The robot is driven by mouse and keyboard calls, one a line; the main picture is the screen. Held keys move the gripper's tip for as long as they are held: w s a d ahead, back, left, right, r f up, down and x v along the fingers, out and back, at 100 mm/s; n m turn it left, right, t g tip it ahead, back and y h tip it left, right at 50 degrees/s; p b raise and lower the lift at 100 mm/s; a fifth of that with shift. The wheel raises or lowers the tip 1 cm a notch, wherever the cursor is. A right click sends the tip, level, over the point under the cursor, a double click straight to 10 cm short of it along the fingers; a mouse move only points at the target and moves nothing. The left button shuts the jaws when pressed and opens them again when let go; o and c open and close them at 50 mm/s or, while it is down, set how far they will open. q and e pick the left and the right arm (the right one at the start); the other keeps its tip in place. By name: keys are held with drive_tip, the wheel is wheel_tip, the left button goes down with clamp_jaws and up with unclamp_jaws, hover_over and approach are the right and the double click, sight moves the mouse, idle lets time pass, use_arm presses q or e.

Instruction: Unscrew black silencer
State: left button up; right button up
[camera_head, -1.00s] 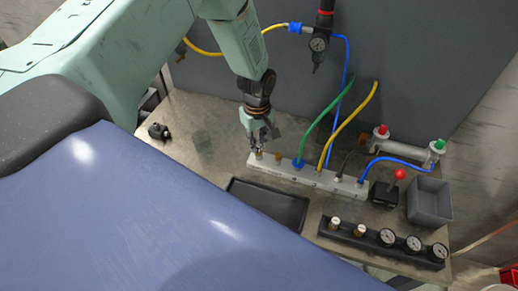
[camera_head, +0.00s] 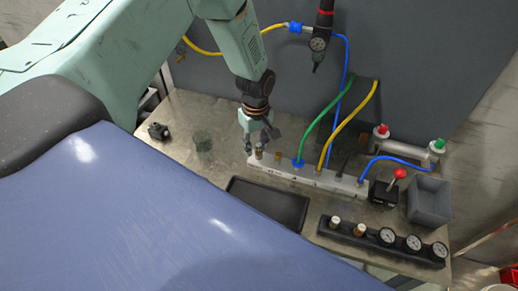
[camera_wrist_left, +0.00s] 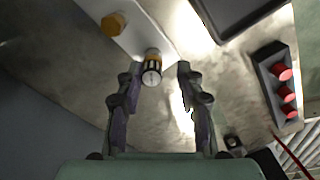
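My left gripper (camera_head: 262,142) points down at the left end of a white manifold bar (camera_head: 320,178). A small striped dark-and-gold cylinder (camera_wrist_left: 152,68) with a pale end stands at the end of the manifold, just ahead of the fingertips and nearer the left one. It may be the black silencer; I cannot tell for sure. A brass hex fitting (camera_wrist_left: 115,23) is farther along the bar. My right gripper is not in view.
A black tray (camera_head: 268,203) lies in front of the manifold. Green, blue and yellow hoses (camera_head: 352,122) rise from the bar. A black gauge block (camera_head: 383,240) and a grey bin (camera_head: 430,200) stand to the right.

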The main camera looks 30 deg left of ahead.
use_arm(q)
drive_tip(key=m+b, duration=0.1)
drive_tip(key=m, duration=0.4)
drive_tip(key=shift+w+m+b, duration=0.15)
drive_tip(key=shift+m+b, duration=0.2)
drive_tip(key=shift+m, duration=0.05)
drive_tip(key=m, duration=0.1)
drive_tip(key=m+b, duration=0.1)
drive_tip(key=m, duration=0.2)
drive_tip(key=shift+w+a+f, duration=0.1)
drive_tip(key=shift+w+a, duration=0.05)
drive_tip(key=shift+w, duration=0.15)
drive_tip(key=m+b, duration=0.1)
drive_tip(key=m, duration=0.1)
drive_tip(key=shift+m, duration=0.3)
drive_tip(key=shift+w+m, duration=0.1)
drive_tip(key=shift+m, duration=1)
drive_tip(key=m, duration=0.2)
drive_tip(key=m+b, duration=0.1)
drive_tip(key=m, duration=0.1)
drive_tip(key=shift+w+a, duration=0.1)
drive_tip(key=shift+w, duration=0.1)
drive_tip(key=m+b, duration=0.1)
drive_tip(key=m, duration=0.2)
drive_tip(key=shift+w+m, duration=0.1)
drive_tip(key=shift+m, duration=0.2)
drive_tip(key=shift+w+r+m+b, duration=0.2)
drive_tip(key=shift+m+b, duration=0.1)
drive_tip(key=shift+m, duration=0.8)
